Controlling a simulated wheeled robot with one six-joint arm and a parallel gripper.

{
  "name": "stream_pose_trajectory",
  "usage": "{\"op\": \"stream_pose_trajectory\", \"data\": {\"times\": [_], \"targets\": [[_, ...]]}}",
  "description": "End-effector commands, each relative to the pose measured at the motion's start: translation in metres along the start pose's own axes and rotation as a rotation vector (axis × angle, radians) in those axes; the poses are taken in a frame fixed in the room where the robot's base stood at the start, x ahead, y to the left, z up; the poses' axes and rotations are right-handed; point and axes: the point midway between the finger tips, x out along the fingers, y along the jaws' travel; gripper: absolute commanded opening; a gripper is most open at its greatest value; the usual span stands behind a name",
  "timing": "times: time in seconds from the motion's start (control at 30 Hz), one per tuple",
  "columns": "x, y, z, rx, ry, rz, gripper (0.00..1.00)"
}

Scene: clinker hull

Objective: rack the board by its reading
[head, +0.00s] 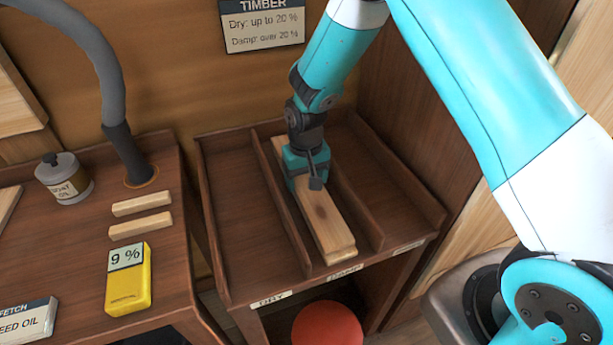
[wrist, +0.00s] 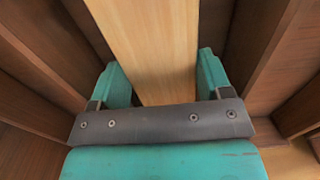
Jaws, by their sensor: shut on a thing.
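A pale wooden board (head: 322,212) lies lengthwise in or just above the middle bay of a brown rack (head: 236,211), close to its left divider. Whether it rests on the bay floor is unclear. My gripper (head: 308,178) points down and is shut on the board. The wrist view shows the board (wrist: 152,45) between the two teal fingers (wrist: 160,84). The rack's left label (head: 270,299) reads DRY. The middle label (head: 345,270) seems to read DAMP. The yellow meter (head: 128,290) shows 9 %. The timber sign (head: 263,27) reads dry up to 20 %, damp over 20 %.
The left and right bays look empty. A bench (head: 80,241) on the left holds an oil can (head: 64,180), two small wood strips (head: 141,214), and a grey hose (head: 108,75) standing over it. A red round object (head: 327,325) is under the rack. A wall borders the rack's right.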

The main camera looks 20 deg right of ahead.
Motion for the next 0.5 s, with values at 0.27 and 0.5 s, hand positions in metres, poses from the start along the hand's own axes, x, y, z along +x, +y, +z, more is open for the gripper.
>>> {"op": "stream_pose_trajectory", "data": {"times": [0.27, 0.5], "targets": [[0.0024, -0.0001, -0.0003, 0.000, 0.001, 0.000, 0.93], [0.0025, -0.0001, 0.0000, 0.000, 0.000, 0.000, 1.00]]}}
